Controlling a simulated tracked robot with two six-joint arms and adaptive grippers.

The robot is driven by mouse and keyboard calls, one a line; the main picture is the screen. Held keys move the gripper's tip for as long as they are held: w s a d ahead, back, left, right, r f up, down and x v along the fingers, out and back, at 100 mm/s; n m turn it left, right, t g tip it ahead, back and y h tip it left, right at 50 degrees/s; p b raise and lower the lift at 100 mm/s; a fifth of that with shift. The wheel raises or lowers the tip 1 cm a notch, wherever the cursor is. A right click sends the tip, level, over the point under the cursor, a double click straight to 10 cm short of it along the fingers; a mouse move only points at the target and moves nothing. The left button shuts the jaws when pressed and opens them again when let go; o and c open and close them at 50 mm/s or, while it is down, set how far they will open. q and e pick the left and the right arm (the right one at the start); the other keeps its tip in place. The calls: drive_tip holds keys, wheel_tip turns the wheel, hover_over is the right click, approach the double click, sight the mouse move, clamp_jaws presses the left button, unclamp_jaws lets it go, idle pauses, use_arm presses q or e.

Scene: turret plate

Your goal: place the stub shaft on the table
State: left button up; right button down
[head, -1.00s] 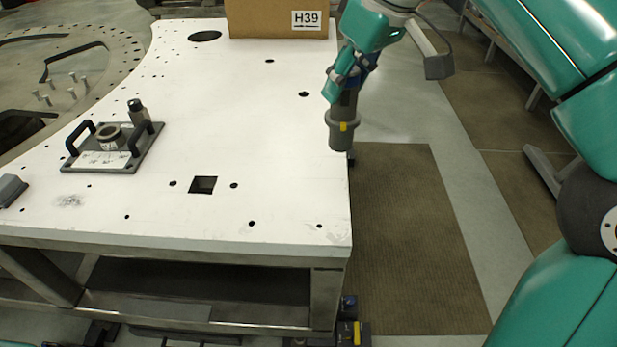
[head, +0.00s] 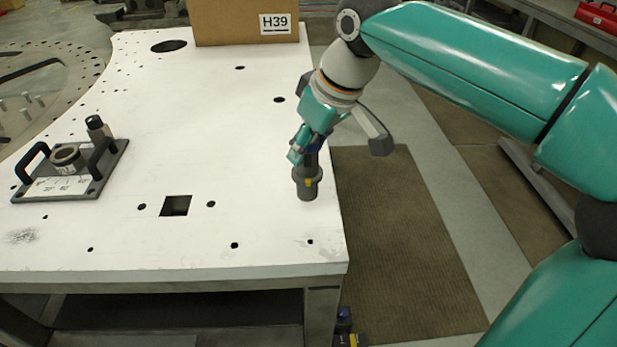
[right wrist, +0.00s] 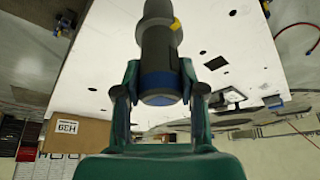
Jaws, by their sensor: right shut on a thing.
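The stub shaft (head: 307,184) is a dark grey stepped cylinder with a yellow mark, upright at the right edge of the white table (head: 240,150). My right gripper (head: 306,150) is shut on its upper end from above. The shaft's lower end appears at or just above the table top; I cannot tell whether it touches. In the right wrist view the shaft (right wrist: 158,50) sits between the two fingers (right wrist: 158,88), with a blue band near its end. My left gripper is not in view.
A cardboard box (head: 235,22) marked H39 stands at the table's back. A plate with black handles and a ring (head: 60,190) lies at the left. A square hole (head: 175,206) and several round holes pierce the table. The table surface around the shaft is clear.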

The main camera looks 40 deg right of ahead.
sight(308, 173)
drive_tip(key=shift+f+b, duration=0.35)
drive_tip(key=shift+f, duration=2.5)
drive_tip(key=shift+f, duration=0.1)
drive_tip(key=c, duration=0.7)
unclamp_jaws()
drive_tip(key=shift+s, duration=0.1)
drive_tip(key=p+v, duration=0.1)
drive_tip(key=v, duration=1.1)
drive_tip(key=shift+s+p, duration=0.1)
drive_tip(key=shift+p, duration=0.2)
drive_tip(key=shift+d, duration=0.1)
